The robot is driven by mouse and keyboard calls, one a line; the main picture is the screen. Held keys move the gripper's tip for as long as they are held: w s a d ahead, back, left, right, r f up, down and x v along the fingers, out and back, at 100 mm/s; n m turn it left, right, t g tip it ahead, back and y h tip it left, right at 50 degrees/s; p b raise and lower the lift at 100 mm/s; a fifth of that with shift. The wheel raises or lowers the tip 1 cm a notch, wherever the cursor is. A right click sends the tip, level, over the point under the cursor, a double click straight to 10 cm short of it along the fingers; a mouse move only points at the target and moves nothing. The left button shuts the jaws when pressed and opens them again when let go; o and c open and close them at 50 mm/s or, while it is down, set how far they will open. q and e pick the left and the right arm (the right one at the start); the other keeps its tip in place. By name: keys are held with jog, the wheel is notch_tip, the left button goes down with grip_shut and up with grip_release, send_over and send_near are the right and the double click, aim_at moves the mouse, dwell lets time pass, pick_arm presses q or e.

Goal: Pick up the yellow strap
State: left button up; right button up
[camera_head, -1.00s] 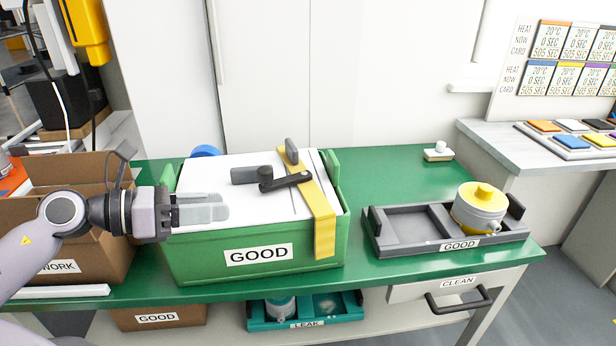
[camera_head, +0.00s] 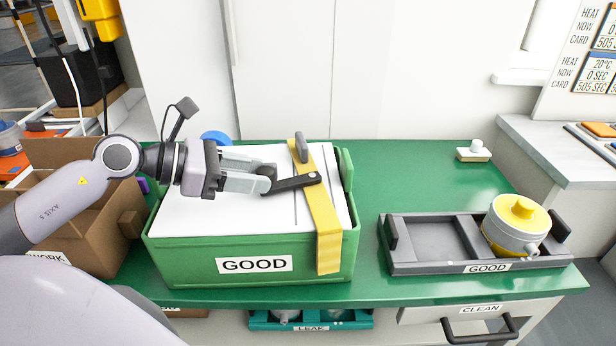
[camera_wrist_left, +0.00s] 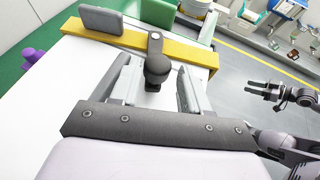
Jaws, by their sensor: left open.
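The yellow strap (camera_head: 325,220) runs over the white lid and down the front of the green GOOD box (camera_head: 190,262). It also crosses the top of the left wrist view (camera_wrist_left: 198,53). A dark lever (camera_head: 296,183) sits on the strap, with a knob (camera_wrist_left: 158,70) at its end, and a grey upright tab (camera_head: 301,148) stands at the strap's far end. My left gripper (camera_head: 262,178) is open over the lid, with its fingers on either side of the knob; I cannot tell if they touch it. My right gripper (camera_wrist_left: 272,92) seems to show small at the right of the left wrist view.
A grey GOOD tray (camera_head: 425,240) holding a yellow-topped grey pot (camera_head: 517,225) stands to the right. A cardboard box (camera_head: 75,225) stands at the left, under my arm. A small white-topped piece (camera_head: 474,151) sits at the back right. The green table (camera_head: 400,175) between is clear.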

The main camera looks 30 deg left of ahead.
aim_at(302, 180)
pick_arm(q)
jog(key=shift+x, duration=1.4)
jog(key=shift+p+x, duration=0.3)
jog(key=shift+x, duration=0.75)
jog(key=shift+a+f, duration=0.1)
jog(key=shift+a, duration=0.05)
grip_shut()
